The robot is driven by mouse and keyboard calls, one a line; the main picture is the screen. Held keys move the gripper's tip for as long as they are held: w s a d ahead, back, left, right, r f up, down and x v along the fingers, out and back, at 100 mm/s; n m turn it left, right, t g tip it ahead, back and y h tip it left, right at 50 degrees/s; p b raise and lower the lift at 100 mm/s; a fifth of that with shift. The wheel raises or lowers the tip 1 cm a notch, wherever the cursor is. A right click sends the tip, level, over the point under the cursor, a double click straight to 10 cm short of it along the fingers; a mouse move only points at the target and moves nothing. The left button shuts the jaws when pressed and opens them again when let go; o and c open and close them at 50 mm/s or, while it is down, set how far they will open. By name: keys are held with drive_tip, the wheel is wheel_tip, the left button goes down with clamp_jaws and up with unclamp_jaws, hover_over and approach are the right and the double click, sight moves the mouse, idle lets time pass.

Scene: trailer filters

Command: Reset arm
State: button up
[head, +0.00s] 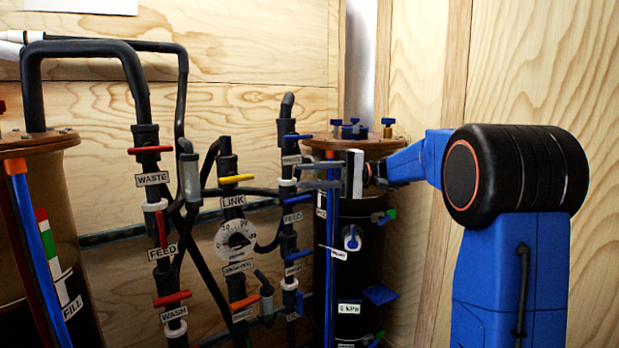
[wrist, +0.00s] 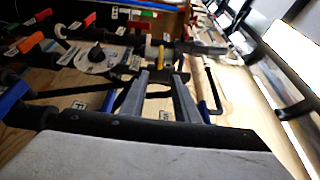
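My arm reaches in from the right in the head view. My gripper (head: 308,175) points left, in front of the upper part of the dark filter column (head: 362,265) and close to the pipe with blue valve handles (head: 297,200). In the wrist view, my gripper's two grey fingers (wrist: 160,80) stand apart with a gap between them. I see nothing held between them. A yellow handle shows just beyond the fingertips in the wrist view. I cannot tell whether the fingers touch any pipe or handle.
Black pipes carry red WASTE (head: 150,149), FEED and WASH handles, a yellow LINK handle (head: 237,178) and a round dial (head: 236,240). A brown-topped tank (head: 40,140) stands at the left. Plywood walls (head: 560,60) close in behind and right.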

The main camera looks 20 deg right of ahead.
drive_tip(key=shift+d, duration=0.15)
drive_tip(key=s+a+f+m+h, duration=0.1)
drive_tip(key=s+a+f+h, duration=0.25)
drive_tip(key=s+f, duration=0.45)
drive_tip(key=s+a+f+h, duration=0.3)
drive_tip(key=s+f+h, duration=0.2)
drive_tip(key=s, duration=0.6)
drive_tip(key=s+d+f+t+h, duration=0.2)
drive_tip(key=s+d+f+h, duration=0.3)
drive_tip(key=s+f, duration=0.3)
drive_tip(key=s+d+f+n+t+h, duration=0.1)
drive_tip(key=s+d+f+h, duration=0.3)
drive_tip(key=s+d+f, duration=0.3)
drive_tip(key=s+f, duration=0.1)
drive_tip(key=s, duration=0.2)
drive_tip(key=shift+s+d+f+n+t+h, duration=0.2)
drive_tip(key=shift+n+t+h, duration=0.1)
drive_tip(key=shift+t+h, duration=0.1)
